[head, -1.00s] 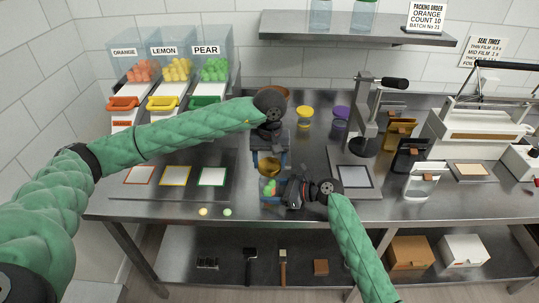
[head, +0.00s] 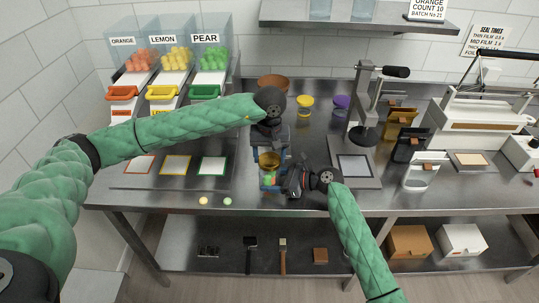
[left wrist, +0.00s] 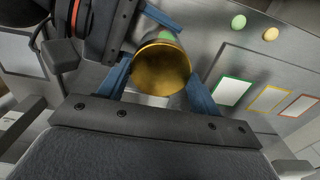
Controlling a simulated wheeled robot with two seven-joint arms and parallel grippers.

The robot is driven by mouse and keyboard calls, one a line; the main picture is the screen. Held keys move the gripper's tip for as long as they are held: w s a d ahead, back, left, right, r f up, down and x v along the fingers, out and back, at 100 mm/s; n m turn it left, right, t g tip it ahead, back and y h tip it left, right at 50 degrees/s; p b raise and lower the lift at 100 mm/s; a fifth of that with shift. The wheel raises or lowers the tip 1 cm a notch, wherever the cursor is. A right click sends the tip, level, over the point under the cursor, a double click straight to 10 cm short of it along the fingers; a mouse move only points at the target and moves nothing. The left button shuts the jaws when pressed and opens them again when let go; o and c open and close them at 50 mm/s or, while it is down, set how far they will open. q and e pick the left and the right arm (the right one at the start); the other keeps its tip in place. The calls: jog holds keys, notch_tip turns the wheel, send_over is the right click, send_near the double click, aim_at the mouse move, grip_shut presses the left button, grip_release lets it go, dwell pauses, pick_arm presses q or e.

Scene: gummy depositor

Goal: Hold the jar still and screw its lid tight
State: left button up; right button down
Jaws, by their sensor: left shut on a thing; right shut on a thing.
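A gold lid (head: 269,159) shows in the head view, and its round top fills the middle of the left wrist view (left wrist: 162,68). My left gripper (head: 270,152) is above the jar, with its blue fingers shut on opposite sides of the lid. The clear jar (head: 270,181) with colored gummies stands near the table's front edge, directly below the lid. Whether the lid touches the jar rim cannot be told. My right gripper (head: 283,183) comes from the right and is shut on the jar. It also shows as a dark block at top left of the left wrist view.
Orange, yellow and green framed mats (head: 176,165) lie left of the jar. Yellow and green gummies (head: 227,201) lie at the front edge. A grey pad (head: 355,166) and a press (head: 364,110) stand to the right. Yellow (head: 305,106) and purple cups stand behind.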

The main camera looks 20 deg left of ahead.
pick_arm(q)
jog(key=shift+f, duration=0.6)
dwell(0.3)
jog(key=m, duration=0.9)
jog(key=o, duration=1.3)
jog(key=shift+c, duration=0.2)
jog(key=shift+d, duration=0.1)
